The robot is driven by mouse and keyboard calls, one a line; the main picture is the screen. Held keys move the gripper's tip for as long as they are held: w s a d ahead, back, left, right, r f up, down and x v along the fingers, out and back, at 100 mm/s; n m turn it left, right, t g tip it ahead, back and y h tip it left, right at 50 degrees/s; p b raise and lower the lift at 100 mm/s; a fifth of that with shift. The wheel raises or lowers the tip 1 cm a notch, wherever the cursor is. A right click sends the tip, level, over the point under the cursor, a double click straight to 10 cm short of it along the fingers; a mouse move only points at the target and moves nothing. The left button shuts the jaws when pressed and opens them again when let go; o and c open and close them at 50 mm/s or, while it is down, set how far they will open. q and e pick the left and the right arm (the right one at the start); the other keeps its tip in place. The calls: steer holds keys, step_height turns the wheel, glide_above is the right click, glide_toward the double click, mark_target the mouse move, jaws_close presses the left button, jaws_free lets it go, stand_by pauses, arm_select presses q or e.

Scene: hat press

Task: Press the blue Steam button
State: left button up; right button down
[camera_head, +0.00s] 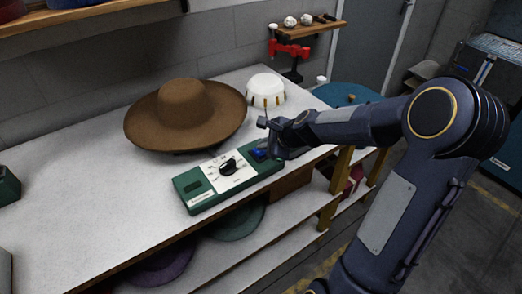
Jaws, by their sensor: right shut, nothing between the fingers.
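The green control box (196,202) lies near the front edge of the white table, with a white dial panel and black knob (228,166) in its middle. The blue button (259,154) is at the box's right end and is partly hidden by my right gripper. My right gripper (268,143) is shut and empty, right at the button. I cannot tell whether it touches the button or presses it down. My left gripper is not in view.
A brown hat (186,112) sits behind the box, and a white ribbed dome (266,88) stands beside it. A red clamp-like device (290,50) is at the back. Hats lie on the shelf below.

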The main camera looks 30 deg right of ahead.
mark_target(264, 152)
steer(key=shift+f, duration=0.25)
steer(key=shift+r, duration=0.1)
stand_by(0.4)
steer(key=shift+r+p, duration=0.7)
steer(key=shift+r, duration=0.15)
step_height(264, 152, up, 5)
steer(key=p, duration=0.4)
steer(key=shift+p, duration=0.4)
